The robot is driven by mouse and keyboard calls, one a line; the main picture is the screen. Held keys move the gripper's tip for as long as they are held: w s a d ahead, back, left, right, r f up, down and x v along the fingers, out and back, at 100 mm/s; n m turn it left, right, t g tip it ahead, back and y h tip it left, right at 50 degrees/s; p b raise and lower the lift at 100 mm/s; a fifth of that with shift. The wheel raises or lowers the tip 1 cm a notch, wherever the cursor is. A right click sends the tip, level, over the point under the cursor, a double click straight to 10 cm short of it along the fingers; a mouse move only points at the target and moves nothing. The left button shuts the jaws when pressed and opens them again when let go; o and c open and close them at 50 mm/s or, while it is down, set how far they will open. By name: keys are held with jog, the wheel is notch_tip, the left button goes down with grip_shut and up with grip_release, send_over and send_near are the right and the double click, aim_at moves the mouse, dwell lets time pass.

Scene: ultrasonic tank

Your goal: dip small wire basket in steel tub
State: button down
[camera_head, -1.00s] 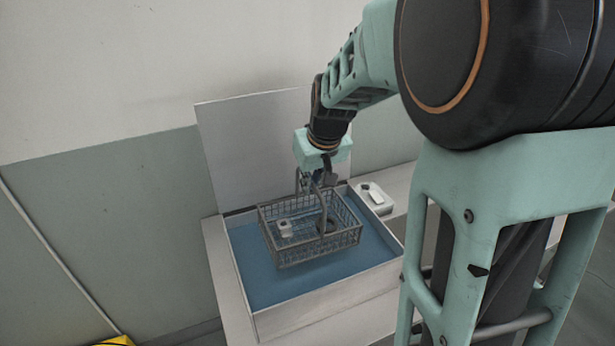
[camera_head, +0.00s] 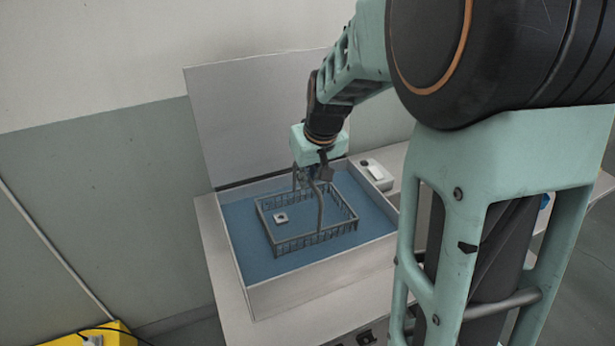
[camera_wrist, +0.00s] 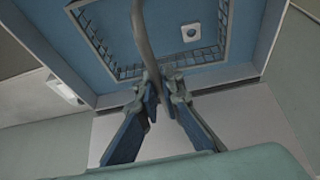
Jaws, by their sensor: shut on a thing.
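The small wire basket (camera_head: 308,236) is grey and sits partly sunk in the blue liquid of the steel tub (camera_head: 262,300). Its upper rim shows above the surface and its lower part is hidden under the liquid. A small pale part with a dark hole (camera_head: 281,218) shows inside the basket. My gripper (camera_head: 312,178) is above the basket, shut on its upright handle. In the wrist view, the two fingers of my gripper (camera_wrist: 162,92) close on the handle (camera_wrist: 144,42), with the basket rim (camera_wrist: 128,72) beyond.
A raised pale lid (camera_head: 255,115) stands at the tub's back edge. A small control box (camera_head: 376,173) is at the tub's right. A yellow object (camera_head: 95,335) with a cable lies at lower left. Blue liquid (camera_head: 245,262) is clear around the basket.

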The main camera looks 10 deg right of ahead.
jog(key=shift+f+b, duration=2.75)
jog(key=shift+f, duration=0.75)
jog(key=shift+r, duration=0.1)
jog(key=shift+r+p, duration=5.75)
jog(key=shift+r, duration=2.45)
